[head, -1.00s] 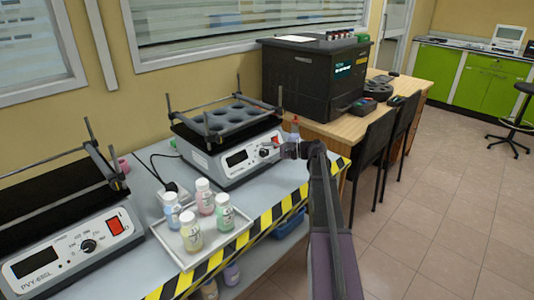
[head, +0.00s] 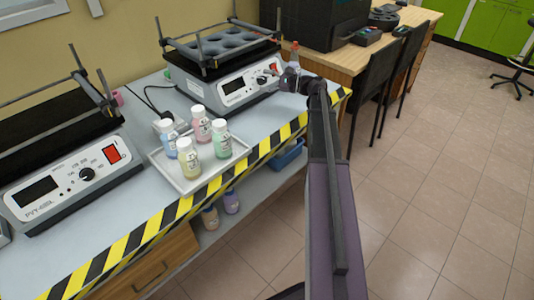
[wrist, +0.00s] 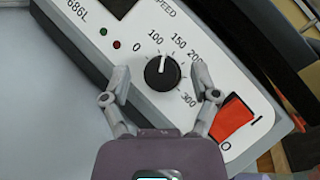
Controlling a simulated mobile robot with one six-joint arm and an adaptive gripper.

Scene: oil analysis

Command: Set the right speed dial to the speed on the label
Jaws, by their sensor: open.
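The right shaker (head: 222,92) stands at the far end of the bench, with a display, a dial and a red switch on its front. Its black speed dial (wrist: 162,73) shows in the wrist view, in a printed scale from 0 to 300. The dial's white pointer line points up, close to the 100 mark. My gripper (wrist: 163,82) is open, one finger on each side of the dial, with visible gaps. In the head view my gripper (head: 274,74) is at the right shaker's front. Bottles with labels (head: 190,157) stand on a tray; their writing is too small to read.
The left shaker (head: 75,185) stands nearer on the same bench. The white tray (head: 205,182) lies between the shakers near the striped bench edge. The red rocker switch (wrist: 232,120) is close to my right finger. Floor to the right is clear up to the chairs.

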